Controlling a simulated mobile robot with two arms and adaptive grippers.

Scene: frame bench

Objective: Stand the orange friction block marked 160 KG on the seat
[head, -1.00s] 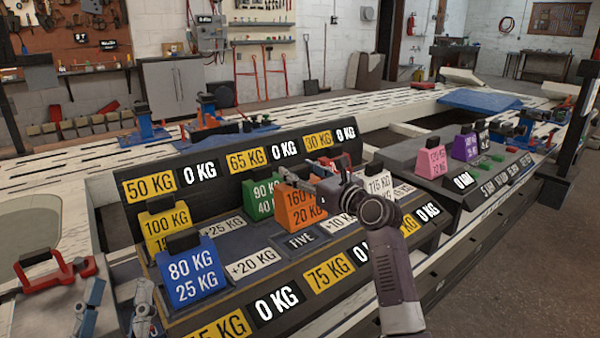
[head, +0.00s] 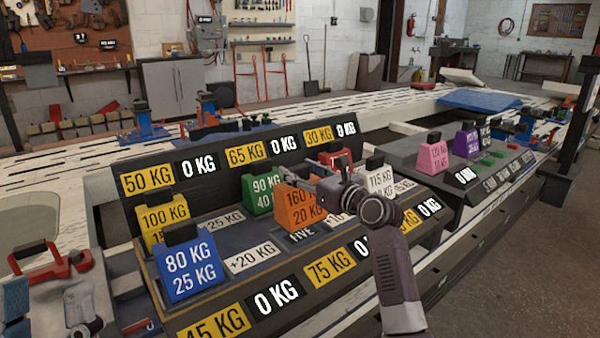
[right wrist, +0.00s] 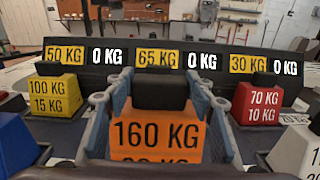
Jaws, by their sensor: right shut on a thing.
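I cannot pick out the seat for certain. My left gripper (head: 48,298) is low at the left edge, fingers apart and empty.
Blue (head: 188,268), yellow (head: 163,217) and green (head: 262,192) blocks stand left of the orange block; a red block (right wrist: 262,103) and a white one (head: 380,180) stand right. Pink (head: 433,156) and purple (head: 466,143) blocks stand on another unit. A red clamp (head: 52,265) lies at left.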

